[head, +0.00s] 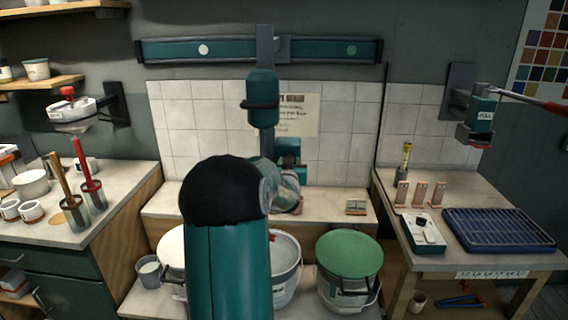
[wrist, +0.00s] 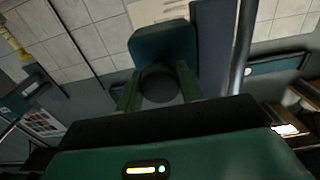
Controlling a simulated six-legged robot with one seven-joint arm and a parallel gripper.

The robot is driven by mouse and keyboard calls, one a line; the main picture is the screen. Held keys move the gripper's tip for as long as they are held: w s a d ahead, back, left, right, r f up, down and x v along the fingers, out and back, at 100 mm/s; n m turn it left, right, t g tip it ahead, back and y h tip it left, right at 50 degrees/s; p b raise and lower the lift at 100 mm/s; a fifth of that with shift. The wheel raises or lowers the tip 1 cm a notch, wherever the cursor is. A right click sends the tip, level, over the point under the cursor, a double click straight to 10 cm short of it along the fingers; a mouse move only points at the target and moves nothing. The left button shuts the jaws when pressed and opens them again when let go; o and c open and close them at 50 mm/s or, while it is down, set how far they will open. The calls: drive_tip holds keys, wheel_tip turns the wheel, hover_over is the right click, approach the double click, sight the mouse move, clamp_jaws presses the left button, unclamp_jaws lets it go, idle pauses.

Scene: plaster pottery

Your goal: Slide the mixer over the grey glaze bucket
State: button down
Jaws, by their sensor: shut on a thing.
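The mixer (head: 262,88) is a teal motor body hanging on a grey carriage from the wall rail (head: 320,50), with its dark shaft pointing down. It hangs near the middle of the rail, between a white dot and a green dot. The middle bucket (head: 284,291), with pale grey contents, looks like the grey glaze one; my arm partly hides it and it stands roughly below the mixer. In the wrist view, my gripper (wrist: 158,90) is shut on a dark round knob (wrist: 160,80) below a teal block, apparently the mixer's handle. My arm hides part of the shaft.
A green-topped bucket (head: 349,256) stands right of the middle one, a white-topped bucket (head: 170,246) left. A small pail (head: 149,271) is further left. Side benches carry tool pots (head: 93,196) at left and a blue rack (head: 498,230) at right. The rail to either side is clear.

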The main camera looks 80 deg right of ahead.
drive_tip(key=c, duration=0.9)
unclamp_jaws()
drive_tip(key=s+a, duration=0.2)
drive_tip(key=a, duration=1.1)
drive_tip(key=shift+s+a, duration=0.15)
drive_tip(key=shift+a, duration=0.15)
